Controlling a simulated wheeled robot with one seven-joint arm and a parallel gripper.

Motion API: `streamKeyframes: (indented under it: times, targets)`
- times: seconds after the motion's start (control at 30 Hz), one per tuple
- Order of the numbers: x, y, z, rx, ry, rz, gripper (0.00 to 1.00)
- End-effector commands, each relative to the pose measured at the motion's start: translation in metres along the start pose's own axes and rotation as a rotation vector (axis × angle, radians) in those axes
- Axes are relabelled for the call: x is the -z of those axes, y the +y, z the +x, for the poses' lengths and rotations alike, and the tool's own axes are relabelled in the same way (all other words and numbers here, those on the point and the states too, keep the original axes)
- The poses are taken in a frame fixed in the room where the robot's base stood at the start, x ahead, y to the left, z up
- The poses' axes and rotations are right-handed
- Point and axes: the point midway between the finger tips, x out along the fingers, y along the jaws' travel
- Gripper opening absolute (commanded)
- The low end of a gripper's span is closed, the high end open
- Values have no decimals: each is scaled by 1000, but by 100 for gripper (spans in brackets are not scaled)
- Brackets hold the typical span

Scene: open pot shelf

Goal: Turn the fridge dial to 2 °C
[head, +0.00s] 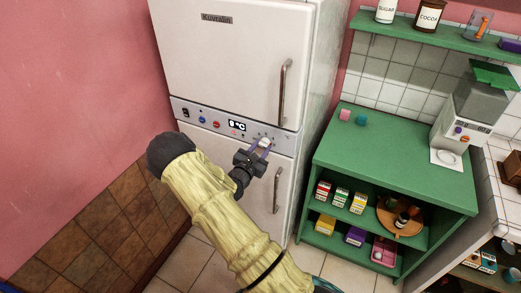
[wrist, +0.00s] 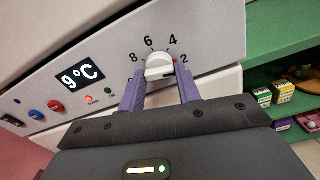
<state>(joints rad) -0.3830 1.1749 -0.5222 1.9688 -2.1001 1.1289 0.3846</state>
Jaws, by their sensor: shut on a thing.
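The white round fridge dial (wrist: 159,64) sits on the panel with the numbers 8, 6, 4 and 2 around it. My gripper (wrist: 160,76) has its two purple fingers shut on the dial, one on each side; in the head view my gripper (head: 263,147) is at the panel's right part. A small red mark shows at the dial's right edge near the 2; I cannot tell if it is the pointer. The display (wrist: 79,77) reads 9 °C. A red light (wrist: 88,99) beside it looks lit, and the green light (wrist: 108,91) looks dimmer.
The white fridge (head: 230,60) has an upper door handle (head: 283,92) above the panel and a lower handle (head: 277,190) close to my gripper. A green shelf unit (head: 400,150) with boxes stands at the right. Blue and red knobs sit left of the display.

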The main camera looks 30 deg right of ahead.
Motion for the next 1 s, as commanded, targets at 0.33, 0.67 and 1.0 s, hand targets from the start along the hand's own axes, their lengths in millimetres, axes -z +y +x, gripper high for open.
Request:
streamKeyframes:
  times: [0.33,0.67,1.0]
  targets:
    - [1,0,-1,0,4,0,55]
    - [1,0,-2,0,2,0,55]
    - [3,1,-48,-3,4,-2,55]
